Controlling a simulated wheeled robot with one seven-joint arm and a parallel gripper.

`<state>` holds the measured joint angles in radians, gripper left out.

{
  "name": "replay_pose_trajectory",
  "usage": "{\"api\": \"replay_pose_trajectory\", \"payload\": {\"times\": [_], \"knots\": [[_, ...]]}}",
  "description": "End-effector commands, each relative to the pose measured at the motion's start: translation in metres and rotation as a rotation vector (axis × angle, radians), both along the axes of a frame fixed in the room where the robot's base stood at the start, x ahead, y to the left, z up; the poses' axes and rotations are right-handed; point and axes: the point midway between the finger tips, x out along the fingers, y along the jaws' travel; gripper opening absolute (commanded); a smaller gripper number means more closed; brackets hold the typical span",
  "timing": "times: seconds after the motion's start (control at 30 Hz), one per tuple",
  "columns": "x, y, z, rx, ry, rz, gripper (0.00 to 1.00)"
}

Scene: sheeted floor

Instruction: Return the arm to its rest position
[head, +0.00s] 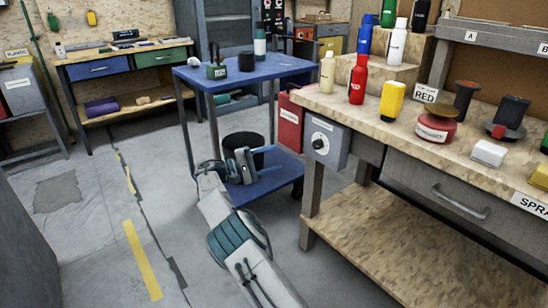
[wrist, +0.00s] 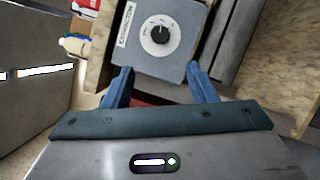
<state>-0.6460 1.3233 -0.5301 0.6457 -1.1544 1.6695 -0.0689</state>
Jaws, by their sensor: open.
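My arm (head: 235,235) reaches from the bottom of the head view up toward the blue cart. My gripper (head: 244,163) is in front of the cart's lower shelf, left of the workbench. In the wrist view my gripper (wrist: 161,80) shows two blue fingers spread wide apart, with nothing held between them. A grey box with a black dial (wrist: 158,34) is beyond the fingertips; whether they touch it I cannot tell. The same grey box (head: 326,143) hangs at the workbench's left end in the head view.
The wooden workbench (head: 345,108) on the right carries bottles and cans. The blue cart (head: 262,70) stands behind my gripper, with a black bucket (head: 243,143) on its lower shelf. A red box (head: 289,122) is beside the cart.

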Motion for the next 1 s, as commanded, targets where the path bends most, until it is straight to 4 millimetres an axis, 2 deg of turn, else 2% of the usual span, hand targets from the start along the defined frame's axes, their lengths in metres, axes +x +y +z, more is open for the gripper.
{"api": "replay_pose_trajectory", "payload": {"times": [0.13,0.23,0.37,0.47,0.6,0.7,0.8,1.0], "knots": [[0.000,-0.001,0.001,0.002,0.000,-0.001,0.52],[0.000,-0.010,0.012,0.026,0.005,-0.012,0.52],[-0.002,-0.045,0.043,0.117,0.030,-0.058,0.52],[-0.011,-0.080,0.071,0.230,0.055,-0.104,0.52],[-0.031,-0.124,0.105,0.400,0.085,-0.157,0.52],[-0.050,-0.149,0.127,0.521,0.097,-0.190,0.52],[-0.072,-0.169,0.148,0.644,0.102,-0.215,0.52],[-0.124,-0.194,0.188,0.881,0.093,-0.250,0.52]]}}
